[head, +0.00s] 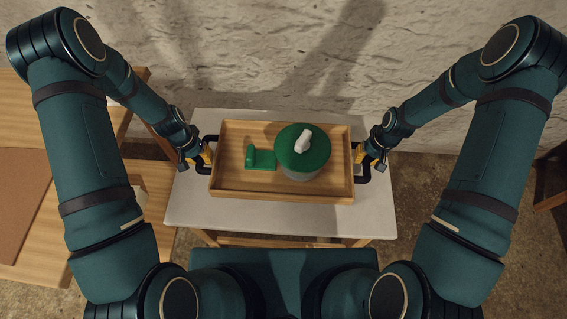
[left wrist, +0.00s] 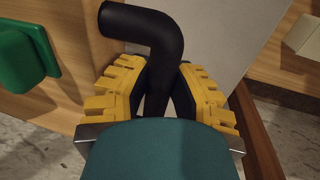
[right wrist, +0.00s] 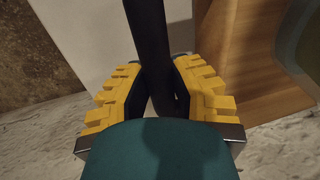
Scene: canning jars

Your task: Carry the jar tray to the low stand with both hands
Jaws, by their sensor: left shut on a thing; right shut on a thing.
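The wooden jar tray (head: 230,182) is over the white-topped low stand (head: 285,220) in the head view. I cannot tell whether it touches the top. A jar with a round green lid (head: 290,140) and a white piece on top stands upright in the tray's right half. A green holder (head: 262,160) is left of it. My left gripper (head: 207,157) is shut on the left black handle (left wrist: 145,22). My right gripper (head: 361,156) is shut on the right black handle (right wrist: 148,35). The tray looks level.
A wooden table (head: 45,255) with a brown mat (head: 22,205) stands at the left. A rough pale wall (head: 250,60) is behind the stand. White top shows in front of the tray and at both sides. A wooden piece (head: 550,201) is at the far right.

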